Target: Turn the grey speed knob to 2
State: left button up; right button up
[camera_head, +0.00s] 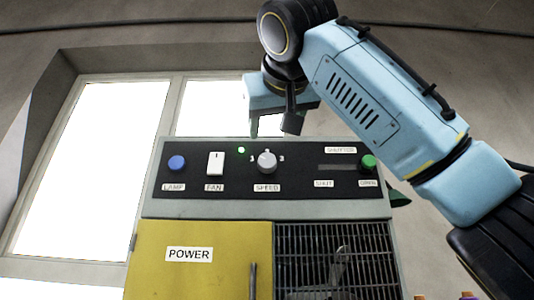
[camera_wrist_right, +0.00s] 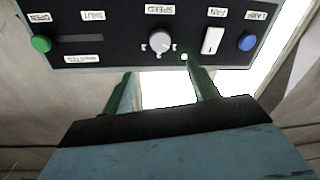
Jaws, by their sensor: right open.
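The grey speed knob (camera_head: 267,162) is on the black control panel above the SPEED label, with a 1 at its left and a 3 at its right. I cannot tell for sure where it points. It also shows in the right wrist view (camera_wrist_right: 160,42), upside down. My right gripper (camera_head: 268,125) is above and behind the panel's top edge in the head view, apart from the knob. In the right wrist view its two green fingers (camera_wrist_right: 162,72) are spread and empty, with the knob beyond the gap between them. My left gripper is not in view.
The panel (camera_head: 215,188) also bears a blue lamp button (camera_head: 177,162), a white fan switch (camera_head: 215,163), a lit green light (camera_head: 241,150), a shutter slot (camera_head: 337,167) and a green button (camera_head: 369,161). Below are a yellow POWER door (camera_head: 190,280) and a dark grille (camera_head: 310,265).

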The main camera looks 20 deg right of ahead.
jog(key=p, duration=0.2)
send_near(268, 160)
jog(key=w, duration=0.1)
jog(key=w+p, duration=0.1)
jog(key=w, duration=0.2)
jog(key=w+d, duration=0.1)
jog(key=w, duration=0.2)
jog(key=shift+d+r+p, duration=0.1)
jog(key=shift+d+p, duration=0.1)
jog(key=shift+p, duration=0.2)
jog(key=shift+w, duration=0.6)
jog(key=shift+s, duration=0.1)
jog(key=shift+c, duration=0.9)
jog(key=c, duration=0.8)
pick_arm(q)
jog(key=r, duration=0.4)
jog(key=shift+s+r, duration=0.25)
